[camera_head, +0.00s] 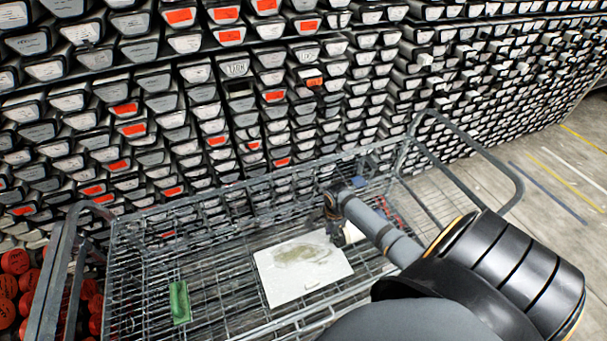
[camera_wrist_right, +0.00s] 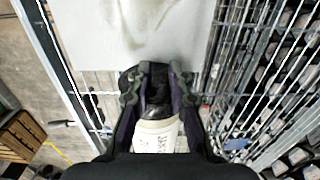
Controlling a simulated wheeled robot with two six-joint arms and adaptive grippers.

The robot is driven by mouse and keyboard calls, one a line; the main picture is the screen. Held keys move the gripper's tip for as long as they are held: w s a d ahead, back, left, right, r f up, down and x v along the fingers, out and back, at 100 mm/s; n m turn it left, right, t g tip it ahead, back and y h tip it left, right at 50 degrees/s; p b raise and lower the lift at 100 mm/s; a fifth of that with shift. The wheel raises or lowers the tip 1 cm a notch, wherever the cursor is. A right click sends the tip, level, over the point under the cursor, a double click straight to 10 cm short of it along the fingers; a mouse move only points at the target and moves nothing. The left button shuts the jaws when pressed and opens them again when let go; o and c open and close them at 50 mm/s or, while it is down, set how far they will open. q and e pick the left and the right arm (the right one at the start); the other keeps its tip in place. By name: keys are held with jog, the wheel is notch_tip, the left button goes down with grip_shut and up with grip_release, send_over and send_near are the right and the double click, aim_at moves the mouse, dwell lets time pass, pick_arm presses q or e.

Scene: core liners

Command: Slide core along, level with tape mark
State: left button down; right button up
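My right gripper (camera_head: 336,222) is inside the wire cart, low beside the right edge of a white sheet. In the right wrist view its two fingers (camera_wrist_right: 157,82) close in on a white, bottle-like object (camera_wrist_right: 155,136) with dark lettering and a black far end. The fingers appear to press on its sides. Part of this pale object shows beside the gripper in the head view (camera_head: 352,233). I cannot make out a separate core or a tape mark. My left gripper is not in view.
The sheet (camera_head: 280,288) with a greenish smear lies in the wire cart (camera_head: 222,262). A green block (camera_head: 180,302) lies to its left. Racks of stacked core liners (camera_head: 235,68) fill the back. Red round-ended items (camera_head: 15,262) stand at far left. Floor with painted lines (camera_head: 560,170) is clear at right.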

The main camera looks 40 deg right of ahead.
jog(key=shift+s+d, duration=0.6)
jog(key=shift+d, duration=1.65)
jog(key=shift+s+d, duration=0.6)
jog(key=shift+d, duration=1.65)
jog(key=shift+s+d, duration=0.6)
jog(key=shift+d, duration=1.65)
jog(key=shift+w+a, duration=0.25)
jog(key=shift+a, duration=0.8)
jog(key=shift+r, duration=4.5)
